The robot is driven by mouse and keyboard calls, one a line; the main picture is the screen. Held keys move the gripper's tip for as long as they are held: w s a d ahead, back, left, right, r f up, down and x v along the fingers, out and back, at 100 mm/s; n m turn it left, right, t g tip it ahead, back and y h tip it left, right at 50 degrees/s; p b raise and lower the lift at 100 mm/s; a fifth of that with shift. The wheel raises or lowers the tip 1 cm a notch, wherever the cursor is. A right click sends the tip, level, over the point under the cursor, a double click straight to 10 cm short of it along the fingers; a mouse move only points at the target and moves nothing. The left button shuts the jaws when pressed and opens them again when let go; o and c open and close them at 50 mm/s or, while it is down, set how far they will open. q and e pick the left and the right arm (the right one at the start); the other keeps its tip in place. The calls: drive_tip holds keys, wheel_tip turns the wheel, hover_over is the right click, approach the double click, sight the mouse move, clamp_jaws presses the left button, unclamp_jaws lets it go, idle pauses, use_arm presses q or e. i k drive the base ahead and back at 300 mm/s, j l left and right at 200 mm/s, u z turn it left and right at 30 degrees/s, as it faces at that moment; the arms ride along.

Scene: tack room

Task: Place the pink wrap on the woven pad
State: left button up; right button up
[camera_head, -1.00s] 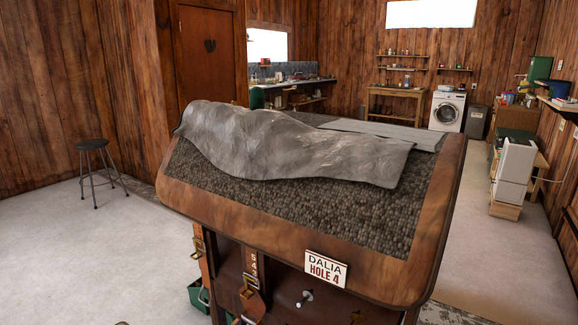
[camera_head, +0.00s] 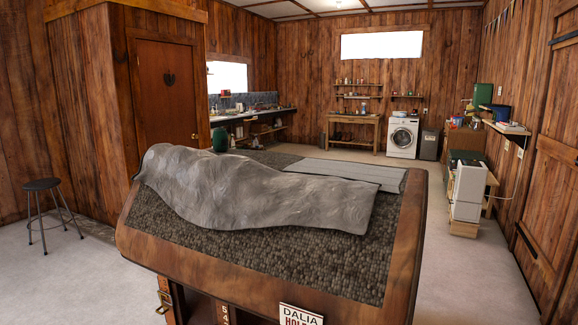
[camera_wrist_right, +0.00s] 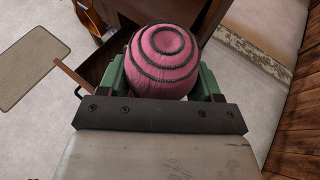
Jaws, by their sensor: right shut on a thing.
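The pink wrap (camera_wrist_right: 162,58) is a round pink roll with dark rings, seen end-on in the right wrist view. My right gripper (camera_wrist_right: 163,70) is shut on it, with green fingers on its two sides. It is not in the head view. In the head view a wooden-rimmed top carries a dark, nubbly surface (camera_head: 290,262) and a pale grey ribbed flat piece (camera_head: 350,173) at its back right. I cannot tell for sure which of these is the woven pad. My left gripper is in neither current view.
A rumpled grey cloth (camera_head: 255,192) lies across the top, covering part of the dark surface. A black stool (camera_head: 42,186) stands at the left. In the right wrist view, an open drawer and wooden furniture lie below the wrap.

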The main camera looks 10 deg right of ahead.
sight(214, 161)
drive_tip(key=i+j+z, duration=0.2)
drive_tip(key=i+j, duration=0.15)
drive_tip(key=j, duration=0.25)
drive_tip(key=i+j+z, duration=0.1)
drive_tip(key=j, duration=0.25)
drive_tip(key=i+j+z, duration=0.2)
drive_tip(key=i+j, duration=0.15)
drive_tip(key=j, duration=0.35)
drive_tip(key=i+j+z, duration=0.1)
drive_tip(key=j, duration=0.25)
drive_tip(key=i+j+z, duration=0.2)
drive_tip(key=j+z, duration=0.15)
drive_tip(key=j, duration=0.95)
drive_tip(key=j+z, duration=0.4)
drive_tip(key=j, duration=0.9)
drive_tip(key=i, duration=0.05)
